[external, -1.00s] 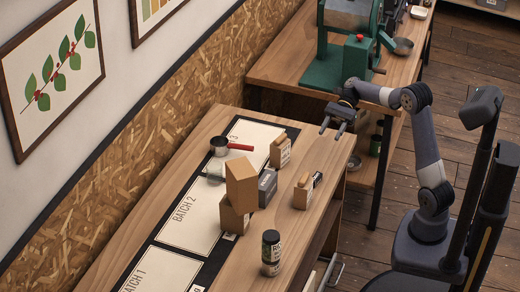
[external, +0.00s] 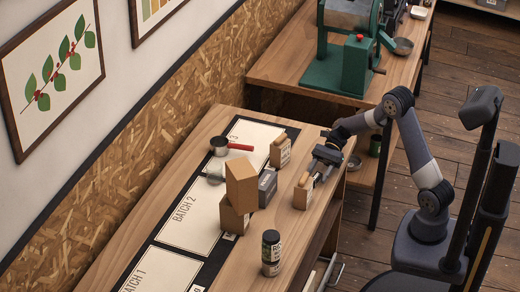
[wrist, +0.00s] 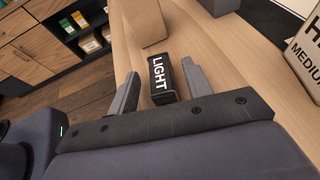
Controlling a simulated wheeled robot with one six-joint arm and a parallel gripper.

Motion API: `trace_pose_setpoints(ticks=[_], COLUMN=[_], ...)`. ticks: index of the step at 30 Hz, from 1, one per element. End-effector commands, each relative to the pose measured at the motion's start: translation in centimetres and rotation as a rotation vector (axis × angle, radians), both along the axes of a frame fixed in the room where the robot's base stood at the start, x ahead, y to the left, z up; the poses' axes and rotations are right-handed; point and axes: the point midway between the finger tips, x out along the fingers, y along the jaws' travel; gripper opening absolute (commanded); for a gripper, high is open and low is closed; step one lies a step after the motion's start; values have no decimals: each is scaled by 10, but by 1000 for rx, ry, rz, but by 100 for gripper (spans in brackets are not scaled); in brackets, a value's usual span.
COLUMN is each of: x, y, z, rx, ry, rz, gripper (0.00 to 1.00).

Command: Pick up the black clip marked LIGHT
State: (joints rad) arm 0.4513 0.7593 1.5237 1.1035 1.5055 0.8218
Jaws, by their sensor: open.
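The black clip marked LIGHT (wrist: 161,85) stands on the wooden bench top in the wrist view, its white lettering readable. My gripper (wrist: 161,68) is open, with one finger on each side of the clip and visible gaps between them. In the external view my gripper (external: 319,170) is low over the bench's right edge and hides most of the clip. A tan block-like bag (external: 303,192) stands just beside the clip; its lower part also shows beyond the clip in the wrist view (wrist: 146,22).
Another labelled tan bag (external: 280,151) stands further back; a bag reading MEDIUM (wrist: 304,55) is right in the wrist view. Stacked cardboard boxes (external: 240,185), a grey box (external: 267,185), a dark jar (external: 271,253) and a red-handled pan (external: 220,146) are on the bench.

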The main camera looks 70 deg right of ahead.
Motion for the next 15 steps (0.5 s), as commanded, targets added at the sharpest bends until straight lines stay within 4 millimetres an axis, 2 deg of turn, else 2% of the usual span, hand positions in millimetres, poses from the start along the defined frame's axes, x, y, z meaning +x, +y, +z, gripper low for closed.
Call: trace_pose_setpoints(ticks=[3,6,13,15], x=[3,4,4,4], y=[15,20,21,21], z=[-6,-8,-9,-9], rx=[1,0,0,0], ry=[0,-1,-1,-1], rz=[2,0,-1,-1], gripper=[47,47,47,42])
